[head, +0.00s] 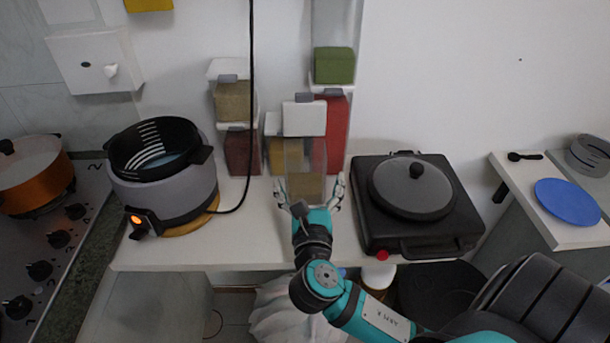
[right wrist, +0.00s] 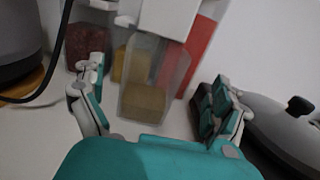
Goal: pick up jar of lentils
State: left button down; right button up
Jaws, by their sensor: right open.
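A clear jar with a white lid (head: 304,150), partly filled with brown-green grains that look like lentils, stands upright at the front of the jar group on the white counter. My right gripper (head: 310,188) is open in front of it, with fingers to its left and right. In the right wrist view the jar (right wrist: 146,98) stands between the open fingers (right wrist: 158,88), with visible gaps on both sides, so neither finger appears to touch it. The gripper hides part of the jar's base in the head view. My left gripper is not in view.
A red-filled jar (head: 337,130) stands close behind on the right, and a yellow-filled jar (head: 276,155) behind on the left. A dark red jar (head: 240,152) is farther left. A cooker (head: 165,190) and its cable stand left; a black hotplate with a lidded pan (head: 412,188) stands right.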

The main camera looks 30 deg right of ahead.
aim_at(306, 167)
jog(key=shift+p+x, duration=0.45)
jog(key=shift+x, duration=3.1)
jog(key=shift+a+r, duration=0.15)
jog(key=shift+c, duration=0.3)
jog(key=c, duration=1.4)
